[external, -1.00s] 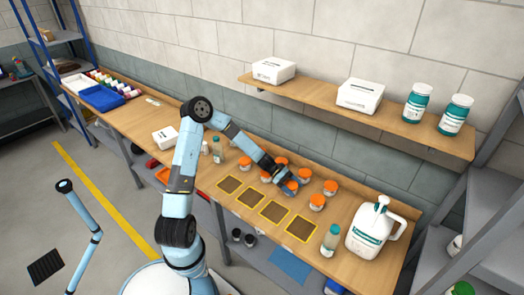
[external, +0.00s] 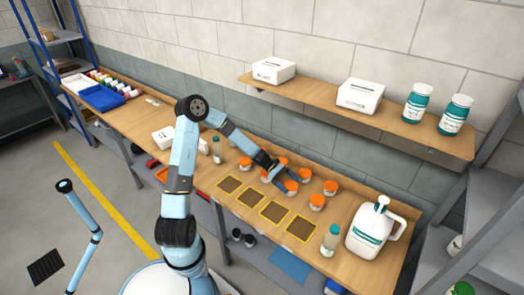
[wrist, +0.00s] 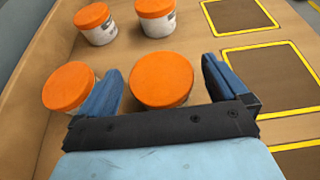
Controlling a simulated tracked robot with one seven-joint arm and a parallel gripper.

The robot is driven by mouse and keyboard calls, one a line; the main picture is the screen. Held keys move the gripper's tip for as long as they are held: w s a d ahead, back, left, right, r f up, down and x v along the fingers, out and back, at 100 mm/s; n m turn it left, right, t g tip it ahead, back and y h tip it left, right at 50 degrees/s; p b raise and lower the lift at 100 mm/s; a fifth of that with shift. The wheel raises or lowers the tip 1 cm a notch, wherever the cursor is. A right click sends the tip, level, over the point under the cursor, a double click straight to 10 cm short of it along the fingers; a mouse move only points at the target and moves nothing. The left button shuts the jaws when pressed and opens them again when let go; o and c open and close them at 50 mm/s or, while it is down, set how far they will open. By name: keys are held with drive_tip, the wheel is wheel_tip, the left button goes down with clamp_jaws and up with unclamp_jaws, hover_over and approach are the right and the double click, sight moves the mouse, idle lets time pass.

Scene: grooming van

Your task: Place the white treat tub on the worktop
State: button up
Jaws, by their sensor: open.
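Several white tubs with orange lids stand on the wooden worktop (external: 135,113). One tub (wrist: 162,78) is between my fingers in the wrist view, with no visible grip on it. A second tub (wrist: 68,88) stands just outside my left finger, and two more, a near-left tub (wrist: 95,22) and a right tub (wrist: 156,16), stand farther off. My gripper (external: 281,181) is open and low among the tubs in the external view; it also shows in the wrist view (wrist: 164,90). I cannot tell which tub is the task's one.
Yellow-framed dark squares (external: 301,228) lie along the worktop's front. A white jug (external: 374,232) and a small bottle (external: 331,239) stand at the right end. Another bottle (external: 217,150) stands left of the tubs. A wall shelf (external: 310,93) holds white boxes and teal-lidded jars.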

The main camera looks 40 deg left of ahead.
sight(289, 184)
wheel_tip(289, 184, up, 6)
drive_tip(key=shift+d+r, duration=0.1)
drive_tip(key=shift+r, duration=0.1)
drive_tip(key=shift+s+r, duration=0.2)
drive_tip(key=shift+r, duration=0.05)
drive_tip(key=s+a+r+m+t+y, duration=0.2)
drive_tip(key=s+a+r+m+y, duration=0.2)
drive_tip(key=s, duration=0.6)
drive_tip(key=s+a+r+m+t+y, duration=0.1)
drive_tip(key=s+a+r+m+y, duration=0.4)
drive_tip(key=s, duration=0.6)
drive_tip(key=s+a+r+m+t+y, duration=0.2)
drive_tip(key=s+a+r+m+y, duration=0.2)
drive_tip(key=s+a+r+m, duration=0.3)
drive_tip(key=s+a+m, duration=0.2)
drive_tip(key=s+a, duration=0.1)
drive_tip(key=shift+s+r+t, duration=0.3)
